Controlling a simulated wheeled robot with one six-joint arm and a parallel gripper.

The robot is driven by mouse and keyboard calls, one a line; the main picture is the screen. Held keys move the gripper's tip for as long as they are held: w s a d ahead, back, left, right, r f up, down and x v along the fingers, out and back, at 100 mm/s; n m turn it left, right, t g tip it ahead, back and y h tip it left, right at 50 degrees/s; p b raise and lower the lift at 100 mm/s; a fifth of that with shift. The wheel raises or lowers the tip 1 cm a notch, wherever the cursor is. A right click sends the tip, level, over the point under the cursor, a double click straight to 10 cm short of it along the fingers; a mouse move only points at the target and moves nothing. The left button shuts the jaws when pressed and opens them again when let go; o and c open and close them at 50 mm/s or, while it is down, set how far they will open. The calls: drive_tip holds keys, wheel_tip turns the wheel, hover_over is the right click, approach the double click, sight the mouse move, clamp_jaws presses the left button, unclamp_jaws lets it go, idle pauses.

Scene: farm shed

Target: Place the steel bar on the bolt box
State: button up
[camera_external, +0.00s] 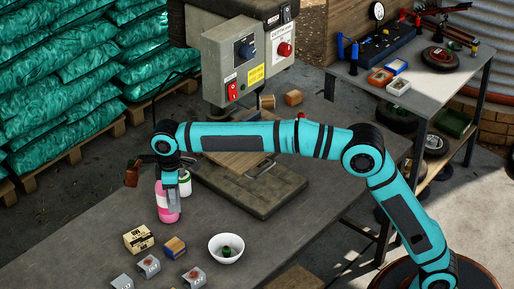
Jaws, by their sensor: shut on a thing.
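My gripper (169,169) points down over the left part of the grey bench, above and in front of a pink bottle (165,212). It is shut on a short grey upright piece, which looks like the steel bar (172,188). The bar hangs below the fingers and overlaps the bottle in the picture; I cannot tell whether they touch. A tan carton with dark print (139,239), which seems to be the bolt box, sits on the bench below and left of the gripper. The view is too small to read its label.
A smaller box with a blue side (175,247), a white bowl (226,248) and several grey numbered blocks (149,266) stand near the carton. A white-and-green container (184,183) is beside the bottle. A drill press (245,60) stands behind my arm.

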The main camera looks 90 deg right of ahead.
drive_tip(key=w+a+r, duration=0.2)
drive_tip(key=w+r, duration=0.1)
drive_tip(key=w, duration=0.8)
hover_over(144, 230)
drive_tip(key=shift+f, duration=4.8)
drive_tip(key=o, duration=1.3)
drive_tip(key=shift+f, duration=0.15)
drive_tip(key=shift+c, duration=0.2)
wheel_tip(144, 230, up, 12)
drive_tip(key=shift+r, duration=0.25)
